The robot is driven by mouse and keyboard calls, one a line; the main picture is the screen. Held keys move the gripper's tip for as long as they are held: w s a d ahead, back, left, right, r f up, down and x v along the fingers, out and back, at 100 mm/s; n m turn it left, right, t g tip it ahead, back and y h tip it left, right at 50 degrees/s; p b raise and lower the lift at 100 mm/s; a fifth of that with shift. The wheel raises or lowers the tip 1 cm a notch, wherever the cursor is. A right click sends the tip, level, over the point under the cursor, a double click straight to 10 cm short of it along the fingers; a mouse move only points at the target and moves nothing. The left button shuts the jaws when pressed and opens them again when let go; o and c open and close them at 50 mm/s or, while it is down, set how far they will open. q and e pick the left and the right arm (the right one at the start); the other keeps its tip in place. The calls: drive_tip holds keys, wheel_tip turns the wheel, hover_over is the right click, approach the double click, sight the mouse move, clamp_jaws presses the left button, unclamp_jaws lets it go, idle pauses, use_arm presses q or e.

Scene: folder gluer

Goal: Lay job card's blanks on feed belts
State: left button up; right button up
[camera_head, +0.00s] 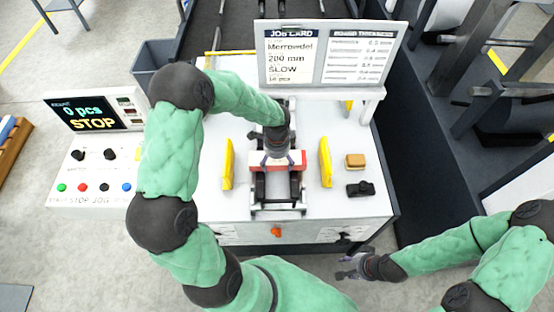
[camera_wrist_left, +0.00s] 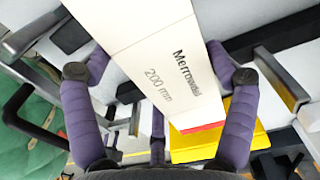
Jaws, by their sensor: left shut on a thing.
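The job card (camera_head: 290,58) on the upright board reads Merrowdel, 200 mm, SLOW; its last line is small. My left gripper (camera_head: 277,160) is over the feed belts (camera_head: 261,187) in the middle of the machine table, shut on a blank (camera_head: 292,161) with white and red parts. In the left wrist view, the white blank (camera_wrist_left: 150,48) reads Merrowdel 200 mm and has a red strip at its lower end; purple fingers (camera_wrist_left: 160,85) stand on both sides. Contact between blank and belts cannot be told. My right gripper (camera_head: 352,268) is beyond the table's front edge; its jaws are too small to judge.
Yellow guides (camera_head: 227,164) and (camera_head: 325,162) stand on both sides of the belts. A tan block (camera_head: 355,160) and a black object (camera_head: 360,189) lie at right. The control panel (camera_head: 92,150) at left shows 0 pcs, STOP. A grey bin (camera_head: 155,58) stands behind.

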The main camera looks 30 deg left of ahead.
use_arm(q)
drive_tip(key=shift+f+b, duration=0.3)
drive_tip(key=shift+f, duration=0.4)
drive_tip(key=shift+f+b, duration=0.35)
drive_tip(key=shift+f, duration=0.05)
drive_tip(key=o, duration=1.4)
drive_tip(key=shift+c, duration=0.2)
wheel_tip(320, 180, up, 12)
drive_tip(key=shift+f, duration=0.1)
